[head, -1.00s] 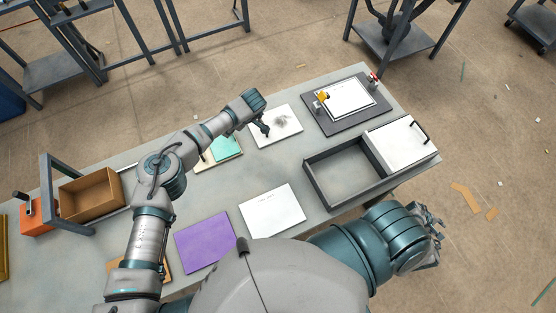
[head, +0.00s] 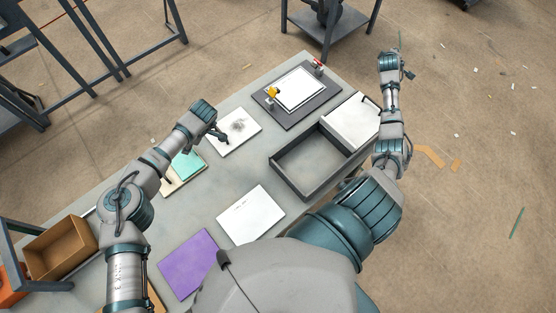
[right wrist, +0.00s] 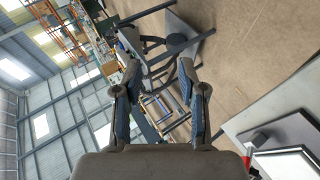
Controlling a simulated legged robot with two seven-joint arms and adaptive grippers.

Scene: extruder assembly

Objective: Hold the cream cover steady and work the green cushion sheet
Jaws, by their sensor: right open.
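The green cushion sheet (head: 189,163) lies flat on the table, on top of a cream-coloured piece (head: 172,185) whose edge shows along its near left side; this may be the cream cover. My left forearm passes over part of both. My left gripper (head: 222,137) hangs beyond them, over the left edge of a white sheet with a grey smudge (head: 238,126). Its fingers are too small to tell open from shut. My right gripper (head: 409,73) is raised beyond the table's right side. In the right wrist view its two fingers (right wrist: 158,105) are apart with nothing between them.
A dark open tray (head: 283,187) and a white lidded box (head: 352,120) stand on the right. A fixture plate (head: 274,116) with clamps sits at the back. Purple (head: 188,264) and white (head: 250,214) sheets lie in front. A cardboard box (head: 60,248) stands left.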

